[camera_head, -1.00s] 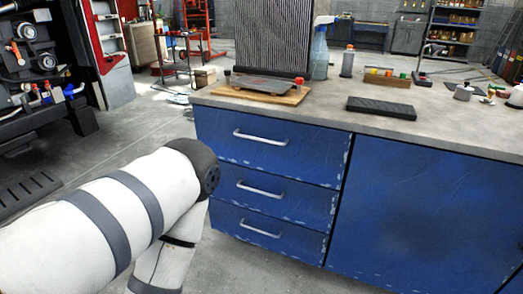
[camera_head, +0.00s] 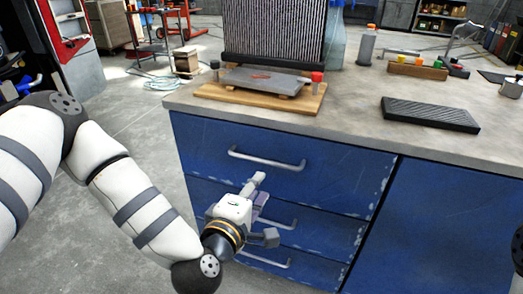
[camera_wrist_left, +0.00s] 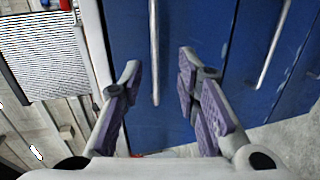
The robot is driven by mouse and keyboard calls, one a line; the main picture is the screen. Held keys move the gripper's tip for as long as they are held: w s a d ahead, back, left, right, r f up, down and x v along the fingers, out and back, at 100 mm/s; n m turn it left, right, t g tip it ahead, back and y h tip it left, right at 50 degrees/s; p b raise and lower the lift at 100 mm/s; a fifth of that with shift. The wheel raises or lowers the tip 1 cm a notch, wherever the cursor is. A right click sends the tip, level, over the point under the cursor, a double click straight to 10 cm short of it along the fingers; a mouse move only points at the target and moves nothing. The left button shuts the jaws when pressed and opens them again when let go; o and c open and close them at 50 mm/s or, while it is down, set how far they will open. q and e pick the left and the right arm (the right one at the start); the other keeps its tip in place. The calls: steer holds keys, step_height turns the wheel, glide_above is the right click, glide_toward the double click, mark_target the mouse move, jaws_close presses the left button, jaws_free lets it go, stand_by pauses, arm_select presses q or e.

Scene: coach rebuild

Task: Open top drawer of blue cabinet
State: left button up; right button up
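The blue cabinet (camera_head: 432,222) has three drawers on its left side, all closed. The top drawer (camera_head: 335,170) has a silver bar handle (camera_head: 267,160). My left gripper (camera_head: 265,207) is open and empty, in front of the drawers and a little below the top handle in the head view. It hides part of the middle drawer and its handle. In the left wrist view, the open purple-padded fingers (camera_wrist_left: 160,64) have the top handle (camera_wrist_left: 154,45) lined up between them, apparently ahead of them with no grip. The middle drawer's handle (camera_wrist_left: 273,45) runs to the right. My right gripper is not in view.
The countertop (camera_head: 350,121) holds a wooden board (camera_head: 226,96) with a grey plate, a finned panel (camera_head: 275,32), a black ridged block (camera_head: 430,114) and a small bottle (camera_head: 366,46). Open concrete floor (camera_head: 140,145) lies left of the cabinet.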

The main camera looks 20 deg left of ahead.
mark_target(272, 164)
arm_select(q)
steer(key=x, duration=0.4)
steer(key=b+x, duration=0.1)
steer(key=x, duration=0.2)
steer(key=r+x, duration=0.1)
steer(key=x, duration=0.3)
steer(key=shift+w+f, duration=0.1)
steer(key=shift+w, duration=0.3)
jaws_close()
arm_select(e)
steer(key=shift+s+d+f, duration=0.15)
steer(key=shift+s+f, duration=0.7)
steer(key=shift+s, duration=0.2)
